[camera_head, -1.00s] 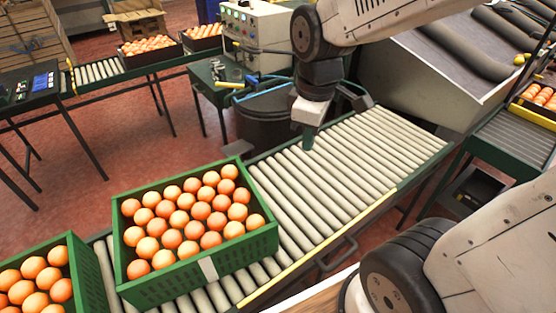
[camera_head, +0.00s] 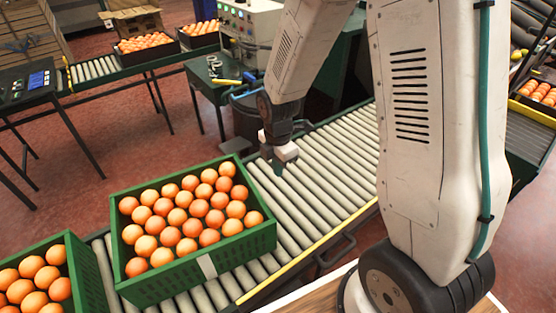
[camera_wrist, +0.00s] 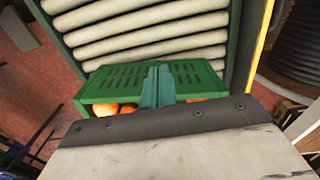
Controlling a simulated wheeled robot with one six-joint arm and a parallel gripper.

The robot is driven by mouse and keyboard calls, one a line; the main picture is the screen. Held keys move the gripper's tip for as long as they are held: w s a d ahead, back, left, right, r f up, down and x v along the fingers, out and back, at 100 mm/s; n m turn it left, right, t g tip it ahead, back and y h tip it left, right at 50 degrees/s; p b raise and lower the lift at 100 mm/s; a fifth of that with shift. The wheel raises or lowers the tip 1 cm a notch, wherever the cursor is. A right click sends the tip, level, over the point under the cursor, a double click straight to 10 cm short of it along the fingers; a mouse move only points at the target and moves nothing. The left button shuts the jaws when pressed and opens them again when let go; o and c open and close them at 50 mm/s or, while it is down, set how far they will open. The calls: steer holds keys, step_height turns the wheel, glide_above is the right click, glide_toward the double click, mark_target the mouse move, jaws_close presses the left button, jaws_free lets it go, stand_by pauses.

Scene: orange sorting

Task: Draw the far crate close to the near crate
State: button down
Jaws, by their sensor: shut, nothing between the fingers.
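A green crate (camera_head: 240,246) full of oranges stands on the roller conveyor in the head view. A second green crate (camera_head: 83,262) with oranges stands to its left, partly cut off by the picture's edge, with a narrow strip of rollers between them. My gripper (camera_head: 278,167) is shut and empty, pointing down over the rollers just right of the middle crate, seemingly apart from it. In the wrist view the shut fingers (camera_wrist: 159,84) appear in front of a slotted green crate wall (camera_wrist: 110,80). Whether they touch it I cannot tell. My gripper's body hides most of that crate.
Bare rollers (camera_head: 330,160) extend to the right of the middle crate. A yellow edge strip (camera_head: 312,250) runs along the conveyor's near side. A dark bin (camera_head: 246,122) stands behind it. A control box (camera_head: 250,22) sits at the back. My arm blocks the right side.

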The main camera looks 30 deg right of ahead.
step_height(320, 180, down, 8)
steer(key=s+a, duration=0.1)
steer(key=a, duration=0.7)
steer(key=s+a, duration=0.1)
steer(key=a, duration=0.3)
steer(key=shift+s+a+f, duration=0.1)
steer(key=shift+s+a, duration=0.2)
steer(key=shift+a, duration=0.15)
stand_by(0.4)
steer(key=shift+w+d, duration=0.2)
steer(key=shift+d, duration=0.9)
step_height(320, 180, up, 12)
glide_above(246, 201)
steer(key=shift+d, duration=0.1)
